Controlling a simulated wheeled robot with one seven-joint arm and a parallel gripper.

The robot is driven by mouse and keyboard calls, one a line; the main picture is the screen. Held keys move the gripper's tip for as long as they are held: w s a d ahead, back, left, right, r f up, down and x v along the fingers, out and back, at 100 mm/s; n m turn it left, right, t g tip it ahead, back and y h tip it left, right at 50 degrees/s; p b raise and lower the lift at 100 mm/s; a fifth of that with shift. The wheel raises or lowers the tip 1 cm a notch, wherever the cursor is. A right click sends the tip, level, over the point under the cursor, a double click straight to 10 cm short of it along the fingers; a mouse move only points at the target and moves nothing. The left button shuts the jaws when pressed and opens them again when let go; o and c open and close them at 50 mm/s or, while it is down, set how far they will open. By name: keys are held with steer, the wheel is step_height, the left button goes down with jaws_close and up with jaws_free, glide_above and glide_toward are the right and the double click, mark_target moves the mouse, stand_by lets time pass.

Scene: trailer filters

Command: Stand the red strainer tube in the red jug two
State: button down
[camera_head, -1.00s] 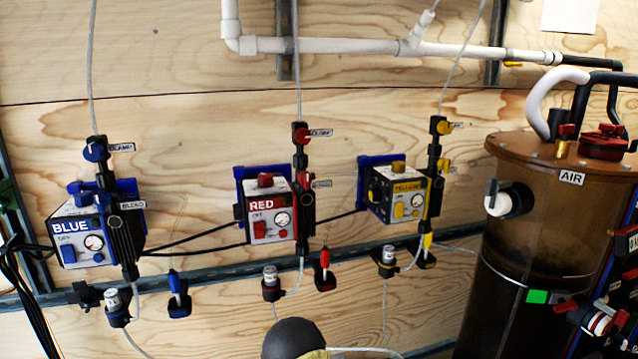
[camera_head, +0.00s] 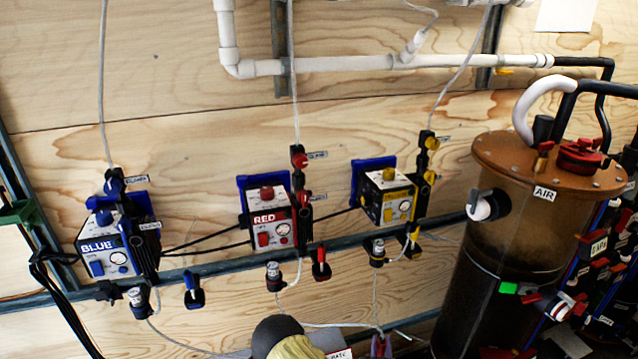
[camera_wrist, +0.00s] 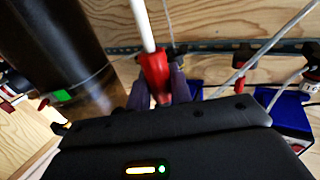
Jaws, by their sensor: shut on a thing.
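In the wrist view, my gripper (camera_wrist: 159,92) has purple fingers closed on a red piece with a white tube rising from it, which I take as the red strainer tube (camera_wrist: 152,62). Its lower end is hidden behind the gripper body. Red jug two cannot be made out in either view. A white label with red lettering (camera_head: 341,354) is cut off at the bottom of the head view.
The RED pump box (camera_head: 268,222) hangs on the wall between the BLUE box (camera_head: 103,250) and the yellow box (camera_head: 392,203). A metal rail (camera_head: 225,265) runs below them. A large dark tank (camera_head: 490,270) labelled AIR stands at right. Loose tubes hang below the rail.

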mark_target(381, 344)
steer(key=r+p, duration=0.1)
steer(key=p, duration=0.1)
steer(key=s+r+n+y+p, duration=0.1)
steer(key=p, duration=0.1)
steer(key=r+y+p, duration=0.1)
steer(key=p, duration=0.1)
steer(key=shift+s+a+r+n, duration=0.3)
steer(key=shift+a+r, duration=0.05)
steer(key=shift+r, duration=0.05)
steer(key=shift+s+a+r+n+y+p, duration=0.1)
steer(key=shift+s+r+n+y+p, duration=0.25)
steer(key=shift+y+p, duration=0.45)
steer(key=shift+s+f, duration=0.1)
steer(key=d, duration=0.7)
